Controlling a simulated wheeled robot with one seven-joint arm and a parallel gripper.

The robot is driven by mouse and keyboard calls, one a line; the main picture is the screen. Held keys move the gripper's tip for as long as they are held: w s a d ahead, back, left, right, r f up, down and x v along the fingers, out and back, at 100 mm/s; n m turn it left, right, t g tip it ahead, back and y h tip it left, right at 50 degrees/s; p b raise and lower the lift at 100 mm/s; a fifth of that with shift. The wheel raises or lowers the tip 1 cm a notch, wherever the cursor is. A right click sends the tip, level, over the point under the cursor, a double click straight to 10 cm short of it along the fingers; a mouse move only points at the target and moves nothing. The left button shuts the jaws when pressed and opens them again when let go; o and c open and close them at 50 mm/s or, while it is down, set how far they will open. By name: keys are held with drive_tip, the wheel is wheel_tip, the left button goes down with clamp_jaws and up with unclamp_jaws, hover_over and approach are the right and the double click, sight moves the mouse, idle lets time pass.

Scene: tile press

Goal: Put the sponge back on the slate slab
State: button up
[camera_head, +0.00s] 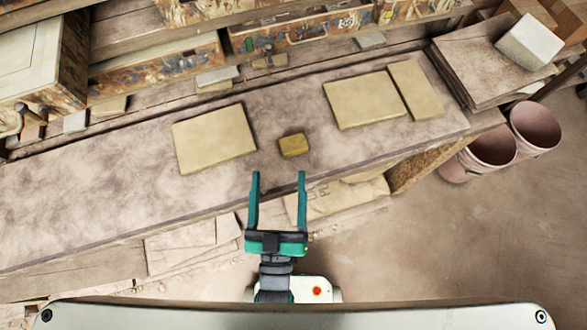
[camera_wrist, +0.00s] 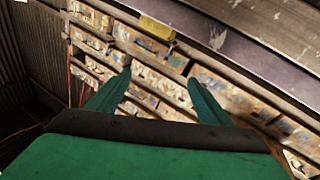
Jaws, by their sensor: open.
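A small yellow-brown block, which looks like the sponge (camera_head: 293,145), lies on the workbench near its front edge, between two larger slabs. It also shows in the wrist view as a yellow block (camera_wrist: 157,27) at the bench edge. A tan square slab (camera_head: 215,138) lies to its left. A tan square slab (camera_head: 364,98) and a narrower slab (camera_head: 415,90) lie to its right. None looks clearly like slate, so I cannot tell which one is the slate slab. My gripper (camera_head: 278,173) is open and empty, its fingers pointing toward the bench, just short of the sponge in the picture.
The dusty workbench (camera_head: 70,198) is bare at the left. Drawers (camera_head: 300,32) and small loose pieces line its back. Stacked boards with a white block (camera_head: 529,42) stand at the right. Pinkish buckets (camera_head: 535,127) sit on the floor. Bags and boards lie below the bench.

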drive_tip(key=s+d+f+m+g, duration=0.2)
drive_tip(key=s+f+g, duration=0.3)
drive_tip(key=s+f, duration=0.4)
drive_tip(key=shift+s+d+f, duration=0.2)
drive_tip(key=shift+s+d, duration=0.25)
drive_tip(key=shift+d, duration=0.25)
